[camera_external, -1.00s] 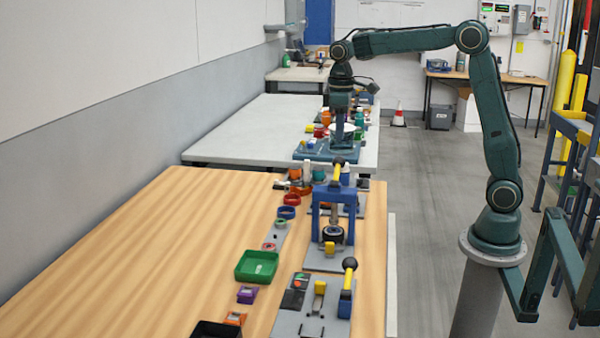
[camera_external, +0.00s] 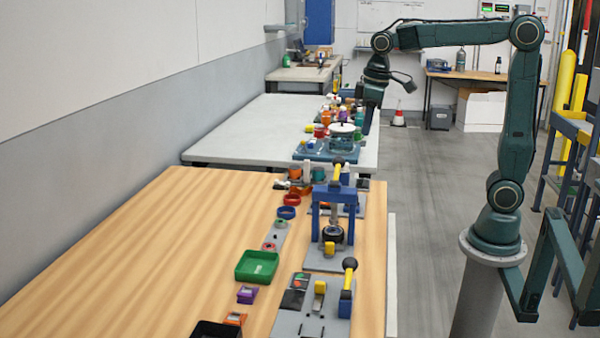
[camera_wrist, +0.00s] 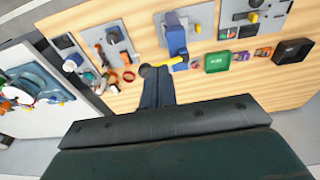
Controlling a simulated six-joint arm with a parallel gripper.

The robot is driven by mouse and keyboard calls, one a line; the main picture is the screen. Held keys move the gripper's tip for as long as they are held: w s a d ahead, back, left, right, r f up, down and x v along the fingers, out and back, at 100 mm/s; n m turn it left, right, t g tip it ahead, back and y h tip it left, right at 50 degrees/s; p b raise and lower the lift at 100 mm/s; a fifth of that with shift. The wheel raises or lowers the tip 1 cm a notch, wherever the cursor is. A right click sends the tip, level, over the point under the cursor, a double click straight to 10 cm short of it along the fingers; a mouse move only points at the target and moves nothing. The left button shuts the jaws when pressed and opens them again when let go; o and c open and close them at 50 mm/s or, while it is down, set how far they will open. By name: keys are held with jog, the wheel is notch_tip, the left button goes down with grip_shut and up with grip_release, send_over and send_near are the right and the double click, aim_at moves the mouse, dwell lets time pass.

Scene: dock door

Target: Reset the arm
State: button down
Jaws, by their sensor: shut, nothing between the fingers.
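My arm is raised, its forearm nearly level above the far white table. My gripper (camera_external: 368,128) points down by that table's right edge, apart from the items on the table. In the wrist view my gripper's fingers (camera_wrist: 157,90) are together with nothing between them. The wooden table with its row of items shows beyond them.
The wooden table (camera_external: 130,250) holds a blue press (camera_external: 330,205), a green tray (camera_external: 257,266), a black bin (camera_external: 215,329) and a lever fixture (camera_external: 347,290). The white table (camera_external: 235,125) holds a round fixture (camera_external: 340,140).

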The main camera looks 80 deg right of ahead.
jog(key=s+a+f+t, duration=0.2)
jog(key=s+a, duration=0.1)
jog(key=s, duration=0.5)
jog(key=s+a+f+t, duration=0.1)
jog(key=s+a+f, duration=0.1)
jog(key=s, duration=0.6)
jog(key=shift+s+a+t, duration=0.25)
jog(key=shift+a+t, duration=0.15)
jog(key=shift+a, duration=0.4)
